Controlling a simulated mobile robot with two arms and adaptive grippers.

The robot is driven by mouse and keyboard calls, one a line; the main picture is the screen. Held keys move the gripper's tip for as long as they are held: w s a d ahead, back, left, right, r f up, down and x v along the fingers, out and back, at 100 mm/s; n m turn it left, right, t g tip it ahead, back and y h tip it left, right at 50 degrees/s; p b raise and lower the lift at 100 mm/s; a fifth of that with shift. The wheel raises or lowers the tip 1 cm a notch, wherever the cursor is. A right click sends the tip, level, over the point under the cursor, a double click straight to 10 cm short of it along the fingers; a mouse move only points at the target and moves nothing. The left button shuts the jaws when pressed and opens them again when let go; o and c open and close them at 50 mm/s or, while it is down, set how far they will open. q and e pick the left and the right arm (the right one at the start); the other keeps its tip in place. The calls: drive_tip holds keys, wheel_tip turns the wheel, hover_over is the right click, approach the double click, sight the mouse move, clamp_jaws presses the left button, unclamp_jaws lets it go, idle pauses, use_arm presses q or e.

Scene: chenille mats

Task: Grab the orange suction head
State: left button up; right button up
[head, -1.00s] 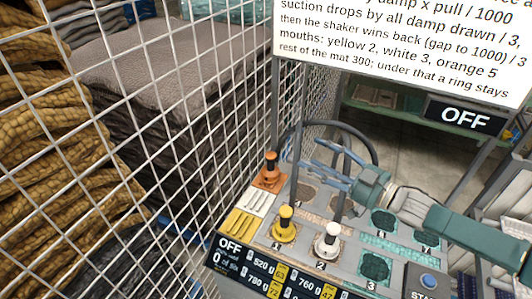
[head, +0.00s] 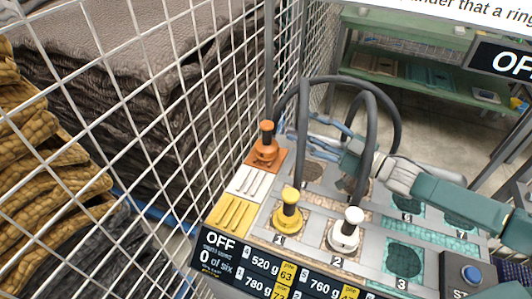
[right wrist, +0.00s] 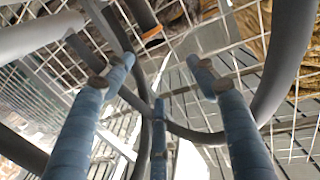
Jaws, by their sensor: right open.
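The orange suction head (head: 265,149) stands upright on an orange pad at the back left of the panel in the head view. My right gripper (head: 317,130) is open and empty, to its right and apart from it, partly behind the dark hoses. In the right wrist view, its blue fingers (right wrist: 157,78) are spread. A dark cylinder with an orange edge (right wrist: 153,33) shows beyond them; I cannot tell if it is the orange head. My left gripper is not in view.
A yellow head (head: 288,214) and a white head (head: 346,232) stand at mouths 1 and 2. Dark arched hoses (head: 369,130) rise close to my right gripper. A white wire mesh (head: 150,120) borders the panel's left side, with mats stacked behind it.

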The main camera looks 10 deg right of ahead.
wheel_tip(320, 180, down, 6)
drive_tip(key=f+b, duration=0.1)
drive_tip(key=b, duration=0.4)
drive_tip(key=p, duration=0.2)
hover_over(272, 145)
drive_tip(key=shift+s+d+r, duration=0.1)
drive_tip(key=shift+d+r, duration=0.15)
drive_tip(key=shift+r, duration=0.05)
drive_tip(key=shift+w+a+f, duration=0.1)
drive_tip(key=shift+w+a, duration=0.15)
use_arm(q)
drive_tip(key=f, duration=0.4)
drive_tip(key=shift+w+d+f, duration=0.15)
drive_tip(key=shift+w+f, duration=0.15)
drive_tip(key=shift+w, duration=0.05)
use_arm(e)
drive_tip(key=shift+s+d, duration=0.1)
drive_tip(key=shift+c, duration=0.3)
clamp_jaws()
